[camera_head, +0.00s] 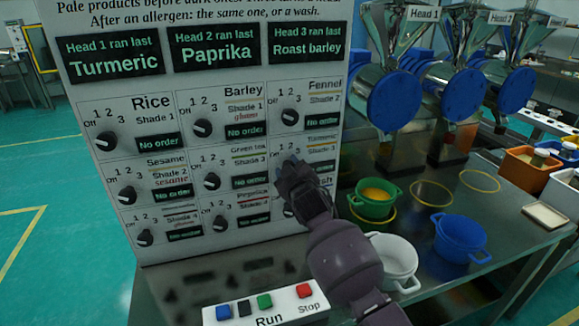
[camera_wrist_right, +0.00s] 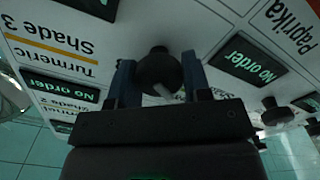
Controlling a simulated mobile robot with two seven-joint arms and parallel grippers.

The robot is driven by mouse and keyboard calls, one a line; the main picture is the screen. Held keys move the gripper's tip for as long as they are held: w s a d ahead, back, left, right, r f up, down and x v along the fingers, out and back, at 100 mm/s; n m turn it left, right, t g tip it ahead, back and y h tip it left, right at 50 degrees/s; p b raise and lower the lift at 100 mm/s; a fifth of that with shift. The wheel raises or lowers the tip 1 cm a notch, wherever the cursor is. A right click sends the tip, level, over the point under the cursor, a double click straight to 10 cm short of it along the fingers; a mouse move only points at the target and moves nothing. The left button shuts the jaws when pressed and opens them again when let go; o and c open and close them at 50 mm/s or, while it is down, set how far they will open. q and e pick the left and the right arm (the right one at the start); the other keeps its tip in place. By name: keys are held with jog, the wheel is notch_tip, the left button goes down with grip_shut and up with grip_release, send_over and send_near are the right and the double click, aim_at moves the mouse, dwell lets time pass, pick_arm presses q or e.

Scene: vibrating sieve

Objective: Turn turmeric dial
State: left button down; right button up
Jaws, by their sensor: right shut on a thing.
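The white control panel (camera_head: 160,75) carries a grid of black dials, each with a product label and a "No order" display. The Turmeric cell (camera_head: 322,137), marked Shade 3, is at the right of the middle row. My right gripper (camera_head: 288,168) is at this cell and covers its dial in the head view. In the right wrist view the black turmeric dial (camera_wrist_right: 158,68) sits between the two fingers of my right gripper (camera_wrist_right: 160,84), which is shut on it. The dial's pointer setting is hard to read. My left gripper is not in view.
The Fennel dial (camera_head: 290,117) is just above my right gripper. A Run/Stop button box (camera_head: 265,307) stands below the panel.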

jog(key=shift+n, duration=0.4)
jog(key=o, duration=0.9)
jog(key=shift+s, duration=0.1)
